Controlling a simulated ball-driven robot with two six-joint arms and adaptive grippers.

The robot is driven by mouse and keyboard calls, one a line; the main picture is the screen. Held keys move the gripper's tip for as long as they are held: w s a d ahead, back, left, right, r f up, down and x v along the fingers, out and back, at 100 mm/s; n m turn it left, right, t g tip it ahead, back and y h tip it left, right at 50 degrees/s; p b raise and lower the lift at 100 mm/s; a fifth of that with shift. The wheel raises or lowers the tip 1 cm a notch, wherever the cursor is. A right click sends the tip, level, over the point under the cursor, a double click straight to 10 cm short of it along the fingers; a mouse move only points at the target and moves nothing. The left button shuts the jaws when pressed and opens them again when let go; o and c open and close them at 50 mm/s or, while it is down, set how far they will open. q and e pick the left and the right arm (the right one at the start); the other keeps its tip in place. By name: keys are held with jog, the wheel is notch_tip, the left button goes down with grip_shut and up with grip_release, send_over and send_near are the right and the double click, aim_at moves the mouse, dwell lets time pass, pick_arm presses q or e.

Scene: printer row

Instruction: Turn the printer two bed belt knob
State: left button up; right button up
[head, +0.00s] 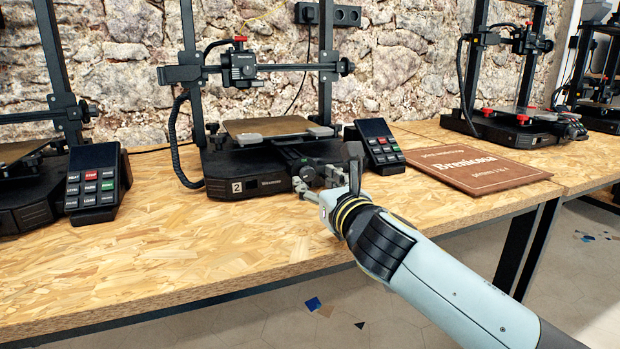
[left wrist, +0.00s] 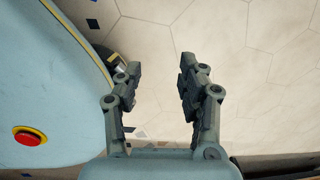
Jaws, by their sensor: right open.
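Printer two (head: 262,184) stands on the wooden bench, with a "2" label on the left of its front and a brown bed plate (head: 265,127) on top. My right gripper (head: 325,170) is open at the printer's front right corner, below the bed. My left gripper (left wrist: 158,78) is open and empty in the left wrist view, above the tiled floor. It is not in the head view.
A keypad panel (head: 380,144) stands right of printer two, close to my right gripper. Another keypad (head: 94,181) and printer stand at the left. A brown sign (head: 475,170) lies on the bench at the right. The bench (head: 165,255) before printer two is clear.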

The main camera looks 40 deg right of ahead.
aim_at(310, 176)
jog(key=x, duration=0.3)
jog(key=shift+w, duration=0.1)
jog(key=c, duration=0.5)
grip_shut()
jog(key=shift+m, duration=0.5)
jog(key=shift+m+p, duration=0.3)
jog(key=shift+m, duration=1.8)
jog(key=m, duration=0.2)
jog(key=shift+m, duration=0.4)
jog(key=m, duration=0.4)
jog(key=shift+f+m, duration=0.1)
jog(key=shift+m, duration=1)
jog(key=m+b, duration=0.1)
jog(key=m, duration=0.1)
jog(key=shift+d+m, duration=0.1)
jog(key=shift+m, duration=0.2)
jog(key=m, duration=0.2)
jog(key=shift+m+b, duration=0.3)
jog(key=shift+m, duration=0.4)
pick_arm(q)
jog(key=shift+w+a+f, duration=0.1)
jog(key=shift+w+f, duration=0.1)
jog(key=shift+w, duration=0.4)
jog(key=shift+w+a+f, duration=0.1)
jog(key=shift+w+f, duration=0.1)
jog(key=shift+w, duration=0.35)
